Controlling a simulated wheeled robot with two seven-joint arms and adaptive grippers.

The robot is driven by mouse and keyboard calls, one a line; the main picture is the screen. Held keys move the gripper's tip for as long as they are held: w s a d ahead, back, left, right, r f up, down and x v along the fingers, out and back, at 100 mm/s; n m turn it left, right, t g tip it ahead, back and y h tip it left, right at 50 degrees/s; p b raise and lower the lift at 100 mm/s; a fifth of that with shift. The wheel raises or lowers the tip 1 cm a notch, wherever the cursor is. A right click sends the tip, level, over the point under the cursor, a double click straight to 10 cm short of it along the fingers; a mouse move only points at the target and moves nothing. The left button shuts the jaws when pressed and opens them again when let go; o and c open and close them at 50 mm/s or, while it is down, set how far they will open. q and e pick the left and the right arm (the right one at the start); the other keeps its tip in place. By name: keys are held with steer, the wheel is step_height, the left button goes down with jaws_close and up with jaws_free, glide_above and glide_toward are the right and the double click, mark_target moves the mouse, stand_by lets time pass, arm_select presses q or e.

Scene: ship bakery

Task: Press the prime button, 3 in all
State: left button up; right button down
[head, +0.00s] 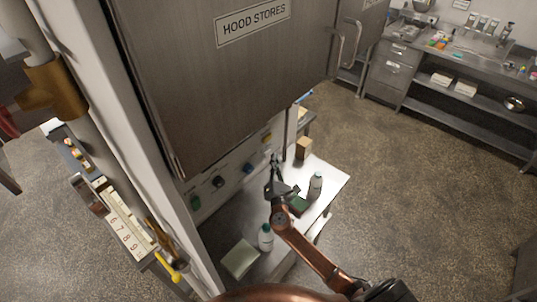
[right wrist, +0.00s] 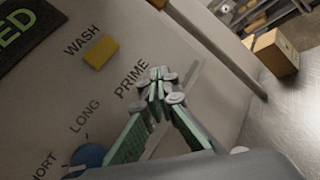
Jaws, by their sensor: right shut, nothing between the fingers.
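The control panel (head: 232,188) is an upright pale face below the hood cupboard. In the right wrist view the word PRIME (right wrist: 130,78) is printed on this panel (right wrist: 60,105), below and right of WASH. My right gripper (head: 275,160) is shut and empty, with its fingertips (right wrist: 157,73) just right of the PRIME label, at or very close to the panel. The prime button itself cannot be made out; the fingers cover that spot. I cannot tell whether the tips touch it. My left gripper is not in view.
A yellow button (right wrist: 100,52) is beside WASH, and a blue knob (right wrist: 88,158) is near LONG. Bottles (head: 315,186) (head: 265,238) and a cardboard box (head: 303,148) stand on the counter below. The HOOD STORES cupboard (head: 230,80) overhangs the panel.

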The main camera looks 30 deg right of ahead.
steer(key=shift+w, duration=0.1)
stand_by(0.7)
steer(key=shift+w+a, duration=0.15)
steer(key=shift+w, duration=0.15)
steer(key=shift+w+a+b, duration=0.2)
steer(key=shift+w+b, duration=0.15)
steer(key=shift+w, duration=0.05)
stand_by(0.8)
steer(key=shift+s+d, duration=0.1)
steer(key=shift+s, duration=0.05)
steer(key=shift+s+d, duration=0.25)
steer(key=shift+s, duration=0.45)
steer(key=s, duration=0.1)
steer(key=s+d, duration=0.1)
steer(key=s, duration=0.1)
steer(key=s+d, duration=0.1)
steer(key=shift+s, duration=0.3)
stand_by(2.0)
